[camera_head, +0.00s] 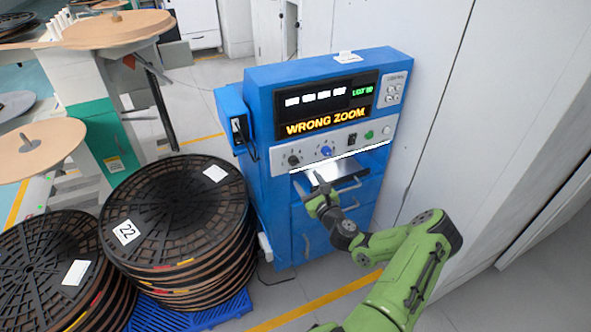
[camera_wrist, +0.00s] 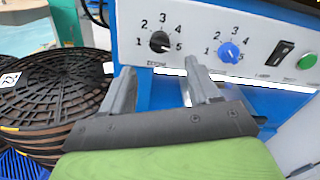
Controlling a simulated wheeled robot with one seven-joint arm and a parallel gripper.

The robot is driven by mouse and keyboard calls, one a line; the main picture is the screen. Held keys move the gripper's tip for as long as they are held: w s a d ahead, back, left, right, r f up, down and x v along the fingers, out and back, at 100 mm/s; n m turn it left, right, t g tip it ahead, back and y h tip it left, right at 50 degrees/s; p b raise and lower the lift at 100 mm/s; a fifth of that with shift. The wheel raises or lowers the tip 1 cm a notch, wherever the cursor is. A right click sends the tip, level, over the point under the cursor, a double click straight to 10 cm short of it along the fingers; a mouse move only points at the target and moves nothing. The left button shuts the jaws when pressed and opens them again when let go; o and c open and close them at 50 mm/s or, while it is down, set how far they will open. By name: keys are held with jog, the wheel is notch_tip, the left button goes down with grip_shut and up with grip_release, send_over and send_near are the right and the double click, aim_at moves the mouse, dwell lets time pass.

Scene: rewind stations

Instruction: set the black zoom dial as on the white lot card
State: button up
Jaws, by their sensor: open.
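The black zoom dial (camera_head: 294,160) is the left knob on the blue console's white strip. In the wrist view the black dial (camera_wrist: 160,42) has the numbers 1 to 5 around it, and its white mark seems to point right, towards 5. My gripper (camera_head: 309,181) is open and empty, just below and in front of the strip. In the wrist view its fingertips (camera_wrist: 159,68) are spread below the black dial, apart from it. White cards lie on the reel stacks, one on the right stack (camera_head: 215,173) and one on the left (camera_head: 76,272); their writing is unreadable.
A blue dial (camera_wrist: 229,53) is right of the black one, with a black switch (camera_wrist: 281,53) and green button (camera_wrist: 307,61) beyond. The console display (camera_head: 325,127) reads "WRONG ZOOM" in orange. A tag (camera_head: 126,232) reads "22". A lit shelf (camera_head: 342,172) juts out below the strip.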

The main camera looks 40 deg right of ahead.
aim_at(296, 165)
jog(key=b+x, duration=0.1)
jog(key=x, duration=0.7)
jog(key=shift+w+d, duration=0.1)
jog(key=shift+w, duration=0.2)
jog(key=c, duration=1)
